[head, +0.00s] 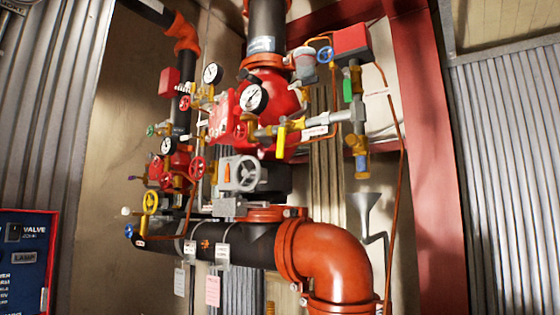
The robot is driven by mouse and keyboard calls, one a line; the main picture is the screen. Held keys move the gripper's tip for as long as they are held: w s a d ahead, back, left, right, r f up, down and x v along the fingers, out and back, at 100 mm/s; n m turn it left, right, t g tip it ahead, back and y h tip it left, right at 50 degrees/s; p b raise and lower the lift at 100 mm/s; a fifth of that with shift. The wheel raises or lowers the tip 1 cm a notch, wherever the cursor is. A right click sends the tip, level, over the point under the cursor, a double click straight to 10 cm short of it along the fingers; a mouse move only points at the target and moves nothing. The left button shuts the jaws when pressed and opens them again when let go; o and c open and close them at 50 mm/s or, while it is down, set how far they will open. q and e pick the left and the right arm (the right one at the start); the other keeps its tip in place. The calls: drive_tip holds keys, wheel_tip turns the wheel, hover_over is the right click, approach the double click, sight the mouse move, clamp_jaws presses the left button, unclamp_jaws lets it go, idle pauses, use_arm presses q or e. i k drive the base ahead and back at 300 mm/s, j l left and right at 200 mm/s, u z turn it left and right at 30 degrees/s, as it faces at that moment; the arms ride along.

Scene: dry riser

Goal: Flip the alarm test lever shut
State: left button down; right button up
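A red riser valve (268,100) with pressure gauges stands in the middle of the head view. A yellow lever handle (281,140) hangs down from the small brass and grey pipework in front of it. A short green handle (348,91) sits on the vertical branch under a red box (351,44) at the upper right. I cannot tell from the labels which handle is the alarm test lever. Neither of my grippers is in view.
A thick black pipe with an orange elbow (325,258) crosses low in front. A grey funnel (364,202) stands at right, beside a red steel column (425,150). A blue valve panel (25,262) is at lower left.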

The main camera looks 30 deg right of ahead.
sight(282, 131)
drive_tip(key=z, duration=1.2)
